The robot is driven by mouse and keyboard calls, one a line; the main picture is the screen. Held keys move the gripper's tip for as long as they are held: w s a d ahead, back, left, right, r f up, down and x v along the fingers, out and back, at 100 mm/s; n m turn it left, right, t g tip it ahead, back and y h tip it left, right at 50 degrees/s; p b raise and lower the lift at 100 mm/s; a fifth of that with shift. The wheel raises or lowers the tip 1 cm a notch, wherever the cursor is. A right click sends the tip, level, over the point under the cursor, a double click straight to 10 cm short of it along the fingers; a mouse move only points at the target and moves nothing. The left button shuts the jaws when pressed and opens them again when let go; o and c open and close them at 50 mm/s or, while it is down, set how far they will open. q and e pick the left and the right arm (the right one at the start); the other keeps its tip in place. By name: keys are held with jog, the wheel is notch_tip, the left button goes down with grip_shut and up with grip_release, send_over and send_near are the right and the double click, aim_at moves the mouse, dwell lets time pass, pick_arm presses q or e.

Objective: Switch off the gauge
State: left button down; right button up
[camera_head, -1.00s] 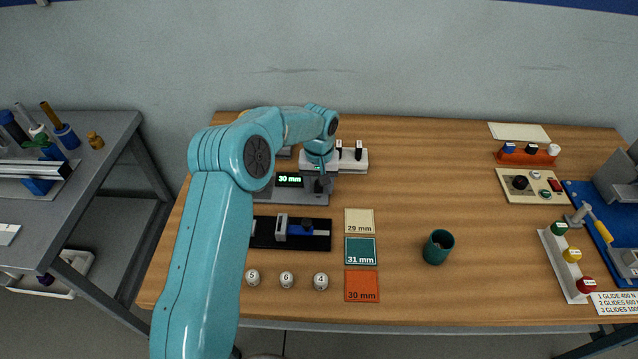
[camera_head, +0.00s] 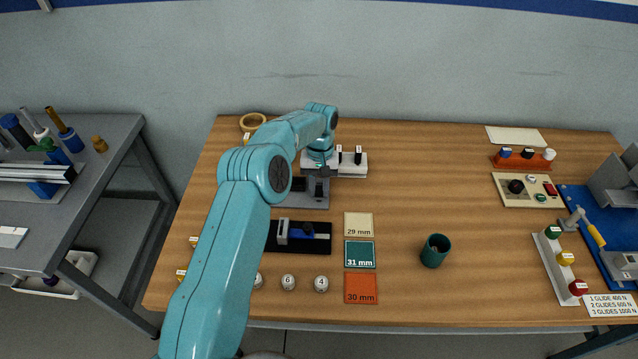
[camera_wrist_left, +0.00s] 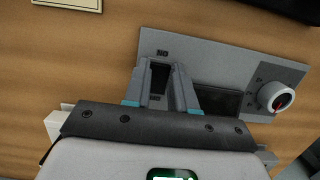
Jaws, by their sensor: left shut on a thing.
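The gauge (camera_head: 312,201) is a grey device at the back left of the table, partly hidden behind my left arm. Its display (camera_head: 299,184) looks dark; it is dark in the wrist view too (camera_wrist_left: 222,103). My left gripper (camera_head: 320,186) points down at the gauge's right part. In the wrist view, the left gripper's fingers (camera_wrist_left: 165,78) are shut on a small black switch (camera_wrist_left: 159,78) on the grey plate (camera_wrist_left: 205,62). A round knob with a red mark (camera_wrist_left: 277,97) sits on the plate. My right gripper is not in view.
A white block with black-topped pieces (camera_head: 350,165) stands just right of the gauge.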

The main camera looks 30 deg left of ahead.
pick_arm(q)
jog(key=shift+w+r+g+h, duration=0.1)
jog(key=shift+r+g+h, duration=0.1)
jog(key=shift+g+h, duration=0.1)
jog(key=c, duration=0.9)
grip_release()
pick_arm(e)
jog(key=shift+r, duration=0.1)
